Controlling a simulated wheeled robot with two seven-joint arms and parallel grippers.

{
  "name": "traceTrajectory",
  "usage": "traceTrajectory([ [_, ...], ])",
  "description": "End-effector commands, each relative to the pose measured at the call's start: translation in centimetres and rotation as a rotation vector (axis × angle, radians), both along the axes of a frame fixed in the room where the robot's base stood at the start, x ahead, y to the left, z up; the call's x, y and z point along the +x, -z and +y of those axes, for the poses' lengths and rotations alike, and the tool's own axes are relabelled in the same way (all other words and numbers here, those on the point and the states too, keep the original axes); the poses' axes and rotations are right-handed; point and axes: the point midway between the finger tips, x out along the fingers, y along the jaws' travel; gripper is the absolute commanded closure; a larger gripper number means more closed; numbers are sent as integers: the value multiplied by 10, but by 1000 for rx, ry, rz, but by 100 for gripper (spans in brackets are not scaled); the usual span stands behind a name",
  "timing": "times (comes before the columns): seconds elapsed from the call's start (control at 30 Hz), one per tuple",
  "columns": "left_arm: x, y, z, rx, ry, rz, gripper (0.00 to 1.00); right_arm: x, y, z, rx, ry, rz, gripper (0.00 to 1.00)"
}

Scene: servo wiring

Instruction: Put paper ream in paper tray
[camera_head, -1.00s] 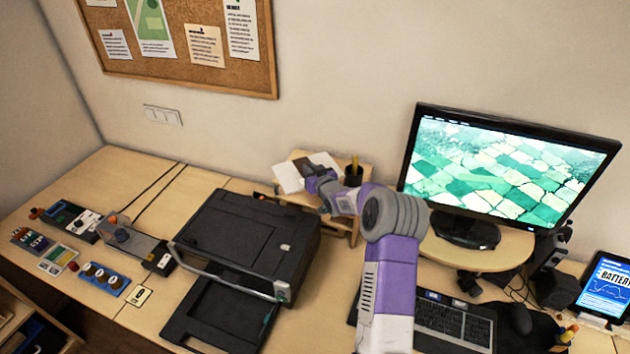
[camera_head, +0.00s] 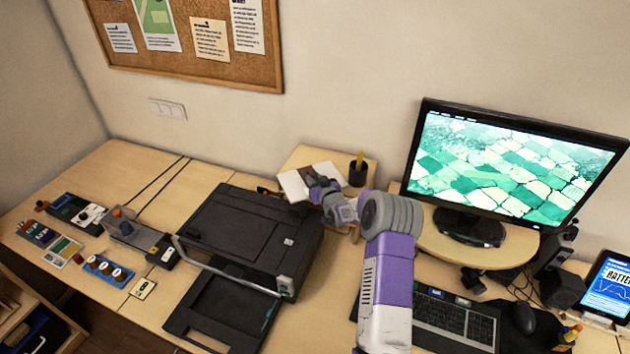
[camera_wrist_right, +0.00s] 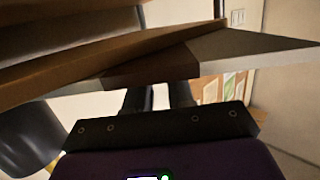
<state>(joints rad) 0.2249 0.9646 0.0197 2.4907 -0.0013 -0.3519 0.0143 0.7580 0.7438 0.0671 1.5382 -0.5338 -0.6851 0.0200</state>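The paper ream (camera_head: 294,186), pale with a brownish part, lies on a small wooden stand behind the printer in the head view. In the right wrist view, a slab with a brown middle and grey-white end (camera_wrist_right: 240,45), likely the ream, crosses in front of my fingertips. My right gripper (camera_head: 318,184) is at the ream's near right side. Its two dark fingers (camera_wrist_right: 155,97) show a gap between them; their tips are hidden, and contact is unclear. The black paper tray (camera_head: 190,315) extends from the front of the printer. My left gripper is not in view.
The black printer (camera_head: 245,235) stands left of my right arm. The wooden stand (camera_head: 312,154) also holds a pen cup (camera_head: 358,174) close to my gripper. A monitor (camera_head: 510,165) and keyboard (camera_head: 455,318) are at right. Small devices (camera_head: 105,270) lie at left.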

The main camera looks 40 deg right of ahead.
Motion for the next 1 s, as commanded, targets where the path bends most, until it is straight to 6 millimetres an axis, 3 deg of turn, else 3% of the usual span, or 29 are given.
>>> traceTrajectory([
  [0.1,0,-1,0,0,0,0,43,0,-1,0,0,0,0,60],
  [0.5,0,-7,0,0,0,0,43,0,-6,0,0,0,0,60],
  [0.67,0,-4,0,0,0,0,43,-18,-8,6,1,0,0,60],
  [1.0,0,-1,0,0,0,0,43,-75,-20,25,0,1,1,60],
])
